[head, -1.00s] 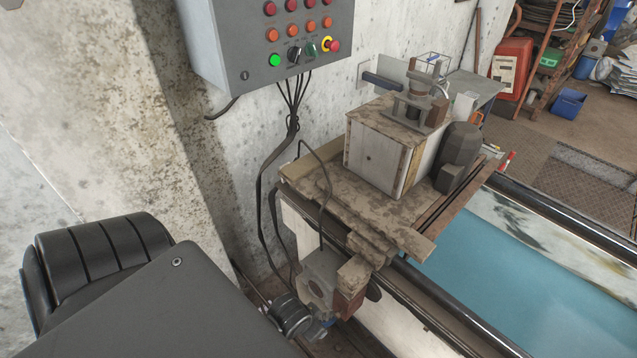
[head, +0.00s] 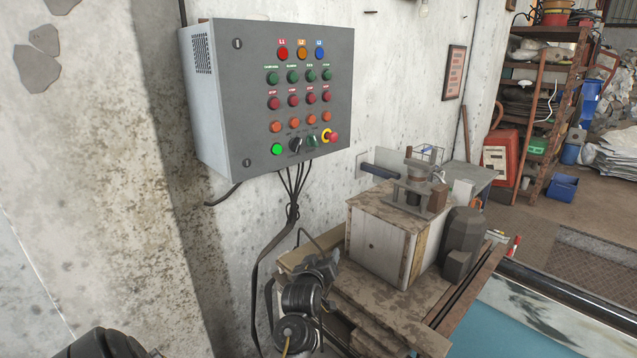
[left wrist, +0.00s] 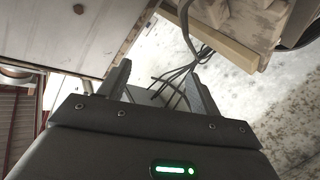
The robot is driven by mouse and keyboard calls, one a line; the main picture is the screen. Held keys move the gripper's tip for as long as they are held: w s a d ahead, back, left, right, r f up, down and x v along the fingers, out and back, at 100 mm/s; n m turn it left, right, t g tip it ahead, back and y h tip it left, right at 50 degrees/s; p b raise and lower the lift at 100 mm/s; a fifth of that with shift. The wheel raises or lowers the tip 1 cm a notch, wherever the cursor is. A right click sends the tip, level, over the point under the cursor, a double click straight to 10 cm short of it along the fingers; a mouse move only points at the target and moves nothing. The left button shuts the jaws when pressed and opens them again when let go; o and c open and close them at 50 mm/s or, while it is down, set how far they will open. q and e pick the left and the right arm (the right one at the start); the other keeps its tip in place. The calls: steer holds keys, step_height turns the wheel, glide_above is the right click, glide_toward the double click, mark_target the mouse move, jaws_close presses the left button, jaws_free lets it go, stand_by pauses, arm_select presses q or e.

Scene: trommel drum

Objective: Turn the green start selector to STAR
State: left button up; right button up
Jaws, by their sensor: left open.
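The green start selector (head: 311,140) is a small knob in the bottom row of the grey control panel (head: 235,110) on the wall. A black selector (head: 295,145) is to its left and a red emergency stop with a yellow collar (head: 331,136) to its right. The selector's exact pointing is too small to tell. My left gripper (head: 325,264) is below the panel, in front of the wooden platform, apart from the selector. In the left wrist view its two fingers (left wrist: 156,74) are spread and empty, with black cables beyond. My right gripper is not in view.
A lit green button (head: 277,149) is at the panel's lower left. Black cables (head: 292,205) hang beneath the panel. A wooden box with a motor (head: 380,240) stands on the platform to the right. The wall space directly right of the panel is clear.

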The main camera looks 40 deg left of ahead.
mark_target(315, 143)
arm_select(q)
steer(key=w+a+r+n+g+y, duration=0.2)
steer(key=w+a+r+n+y, duration=0.2)
steer(key=a+r+n+y, duration=0.25)
steer(key=w+a+r+n+g+y, duration=0.3)
steer(key=w+a+r+n+y, duration=0.15)
steer(key=r+n, duration=0.45)
steer(key=w+d+r+n+g, duration=0.4)
steer(key=d+r+n+g, duration=0.35)
steer(key=r+n, duration=0.55)
steer(key=shift+n, duration=0.45)
steer(key=a, duration=0.3)
steer(key=a+p, duration=0.1)
steer(key=a, duration=0.2)
steer(key=w+a+f, duration=0.1)
steer(key=a, duration=0.3)
steer(key=shift+w+p, duration=0.1)
steer(key=shift+p, duration=0.25)
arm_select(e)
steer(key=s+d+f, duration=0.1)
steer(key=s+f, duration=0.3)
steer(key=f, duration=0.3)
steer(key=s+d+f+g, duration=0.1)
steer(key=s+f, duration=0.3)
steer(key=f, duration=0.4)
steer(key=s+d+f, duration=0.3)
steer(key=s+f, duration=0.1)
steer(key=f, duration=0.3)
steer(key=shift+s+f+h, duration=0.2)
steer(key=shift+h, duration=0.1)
